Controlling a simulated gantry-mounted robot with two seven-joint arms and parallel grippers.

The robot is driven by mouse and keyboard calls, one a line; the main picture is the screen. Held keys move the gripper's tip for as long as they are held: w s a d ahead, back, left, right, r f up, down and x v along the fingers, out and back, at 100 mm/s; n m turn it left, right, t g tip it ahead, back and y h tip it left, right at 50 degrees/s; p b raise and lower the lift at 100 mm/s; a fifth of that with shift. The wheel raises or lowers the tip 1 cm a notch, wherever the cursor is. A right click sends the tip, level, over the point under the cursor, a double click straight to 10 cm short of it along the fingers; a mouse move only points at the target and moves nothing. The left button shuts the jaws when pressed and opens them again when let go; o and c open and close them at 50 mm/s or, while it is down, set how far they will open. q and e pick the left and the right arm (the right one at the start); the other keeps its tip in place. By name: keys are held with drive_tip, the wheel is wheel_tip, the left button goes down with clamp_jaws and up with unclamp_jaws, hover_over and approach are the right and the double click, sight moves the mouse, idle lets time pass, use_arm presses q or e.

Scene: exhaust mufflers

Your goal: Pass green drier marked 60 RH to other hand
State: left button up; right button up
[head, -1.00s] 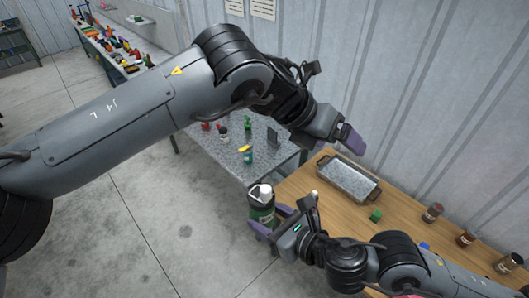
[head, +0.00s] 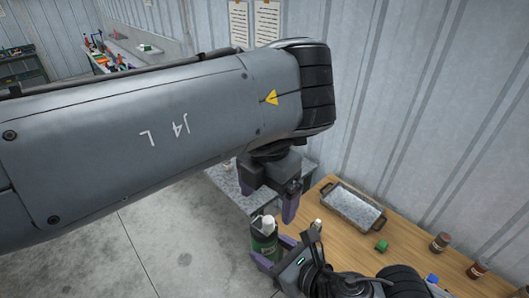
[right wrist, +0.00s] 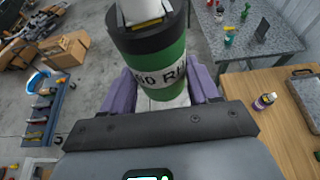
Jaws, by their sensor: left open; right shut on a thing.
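The green drier (head: 264,240) is a cylinder with a black band and a pale top. In the right wrist view the drier (right wrist: 155,62) shows part of its "60 RH" marking. My right gripper (head: 274,252) is shut on it, with purple fingers at its sides, and holds it off the wooden table's left end. My left gripper (head: 270,208) is open and empty, pointing down just above the drier's top. My left forearm hides much of the scene behind it.
A wooden table (head: 405,232) at right bears a metal tray (head: 352,207), a small green block (head: 382,246) and several brown jars (head: 440,242). A grey table (head: 228,181) stands behind, partly hidden. A corrugated wall rises behind the tables.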

sight(267, 227)
use_arm(q)
wheel_tip(267, 227, down, 10)
drive_tip(key=shift+r, duration=0.2)
idle(0.4)
drive_tip(key=c, duration=0.9)
drive_tip(key=shift+d, duration=0.1)
drive_tip(key=shift+c, duration=1.2)
use_arm(e)
drive_tip(key=o, duration=1.2)
